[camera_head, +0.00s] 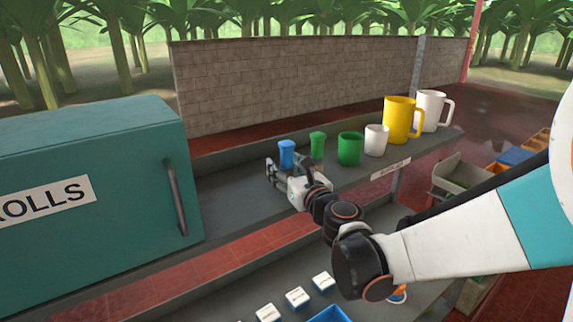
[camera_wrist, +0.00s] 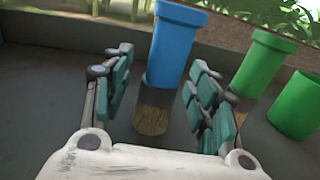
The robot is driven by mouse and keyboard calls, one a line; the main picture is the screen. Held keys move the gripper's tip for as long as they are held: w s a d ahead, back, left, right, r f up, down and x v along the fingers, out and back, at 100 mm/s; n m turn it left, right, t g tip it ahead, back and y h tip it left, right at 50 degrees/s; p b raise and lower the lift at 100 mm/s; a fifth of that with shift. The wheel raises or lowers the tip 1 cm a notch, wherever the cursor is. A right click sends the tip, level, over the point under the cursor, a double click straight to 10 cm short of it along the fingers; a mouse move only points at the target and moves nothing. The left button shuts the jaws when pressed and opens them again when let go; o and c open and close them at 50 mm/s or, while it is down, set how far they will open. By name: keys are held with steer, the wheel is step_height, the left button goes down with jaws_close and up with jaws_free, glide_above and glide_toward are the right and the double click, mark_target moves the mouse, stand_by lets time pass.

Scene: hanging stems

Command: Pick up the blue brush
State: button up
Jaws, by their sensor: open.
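The blue brush (camera_head: 287,155) stands upright on the grey shelf with its bristles down. In the wrist view the blue brush (camera_wrist: 172,45) has a blue handle, a dark band and tan bristles at the bottom. My gripper (camera_head: 281,168) is at the brush in the head view. In the wrist view my gripper (camera_wrist: 160,80) is open, with one finger on each side of the brush. The right finger pads look close to the brush; I cannot tell whether they touch it. The lower part of the brush is partly hidden by my gripper in the head view.
A green brush (camera_head: 317,146) stands close to the right. Beyond it are a green mug (camera_head: 349,149), a small white mug (camera_head: 376,140), a yellow mug (camera_head: 400,119) and a large white mug (camera_head: 431,110). A teal cabinet (camera_head: 80,180) stands left. A block wall (camera_head: 290,82) runs behind.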

steer(key=c, duration=1.2)
